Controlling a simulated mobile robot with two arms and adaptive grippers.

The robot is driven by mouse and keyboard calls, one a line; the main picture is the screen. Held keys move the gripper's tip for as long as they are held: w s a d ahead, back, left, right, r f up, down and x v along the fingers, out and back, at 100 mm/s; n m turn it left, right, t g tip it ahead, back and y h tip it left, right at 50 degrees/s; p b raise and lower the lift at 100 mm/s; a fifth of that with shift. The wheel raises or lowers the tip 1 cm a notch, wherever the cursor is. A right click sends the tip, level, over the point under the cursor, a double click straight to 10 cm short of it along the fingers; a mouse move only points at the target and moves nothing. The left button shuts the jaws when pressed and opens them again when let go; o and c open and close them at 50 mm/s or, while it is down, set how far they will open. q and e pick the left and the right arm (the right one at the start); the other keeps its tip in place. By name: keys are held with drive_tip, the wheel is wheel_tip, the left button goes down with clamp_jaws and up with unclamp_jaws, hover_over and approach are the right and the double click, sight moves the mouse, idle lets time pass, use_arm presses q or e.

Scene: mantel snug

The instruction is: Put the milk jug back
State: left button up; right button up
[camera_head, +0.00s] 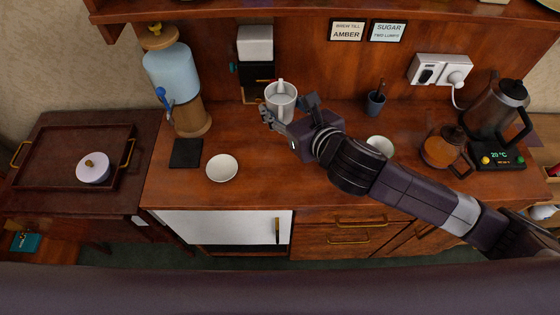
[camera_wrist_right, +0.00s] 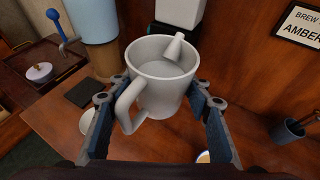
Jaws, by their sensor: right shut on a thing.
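The milk jug (camera_head: 281,104) is a white vessel with a loop handle and a spout. In the head view it is at the back of the counter, left of the middle. My right gripper (camera_head: 290,121) is shut on it from the front right. In the right wrist view the jug (camera_wrist_right: 160,85) is upright between the two fingers (camera_wrist_right: 160,113), handle toward the lower left, spout at the upper right. A pale surface shows inside. It appears held above the counter; its base is partly hidden. My left gripper is not in view.
A white cabinet door (camera_head: 225,227) below the counter is closed. A water dispenser (camera_head: 172,75), black pad (camera_head: 186,153) and white bowl (camera_head: 222,168) stand left. A glass teapot (camera_head: 440,150) and kettle (camera_head: 495,110) stand right. A tray (camera_head: 55,165) holds a lidded pot (camera_head: 93,170).

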drive_tip(key=shift+a+f, duration=0.15)
drive_tip(key=shift+a, duration=0.15)
hover_over(279, 161)
wheel_tip(279, 161, down, 15)
drive_tip(key=shift+f, duration=2.1)
drive_tip(key=shift+f+b, duration=0.15)
drive_tip(key=shift+b, duration=0.15)
drive_tip(key=o, duration=1.6)
